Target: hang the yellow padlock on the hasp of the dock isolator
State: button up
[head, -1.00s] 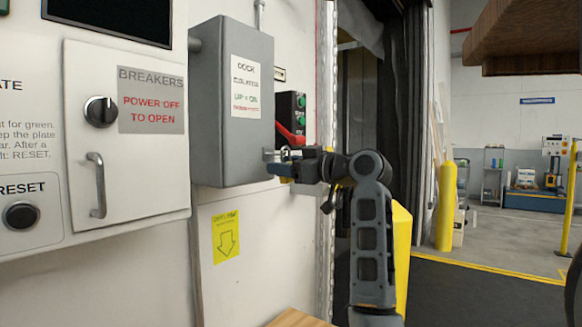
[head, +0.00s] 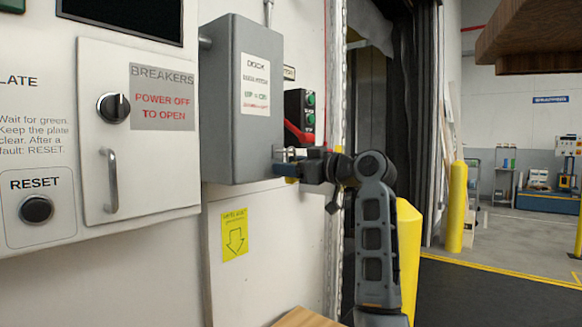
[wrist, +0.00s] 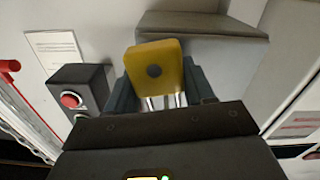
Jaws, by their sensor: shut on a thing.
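The dock isolator (head: 240,120) is a grey wall box with a white label in the head view. A red lever (head: 297,134) shows at its right side. My gripper (head: 284,169) is at the box's lower right edge, beside a small metal part that looks like the hasp (head: 284,153). In the wrist view the yellow padlock (wrist: 155,62) sits between my gripper's two fingers (wrist: 160,88), which are shut on it. Silver bars, apparently its shackle, show below the body. In the head view the padlock is mostly hidden, and I cannot tell whether the shackle is around the hasp.
A black box with green buttons (head: 300,108) is on the wall right of the isolator. The breaker cabinet (head: 135,170) with its handle is at left. A yellow post (head: 408,255) stands behind my arm. A wooden surface (head: 305,318) is at the bottom.

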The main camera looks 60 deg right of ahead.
jog(key=o, duration=1.2)
jog(key=b+v, duration=0.1)
jog(key=v, duration=0.6)
jog(key=shift+s, duration=0.4)
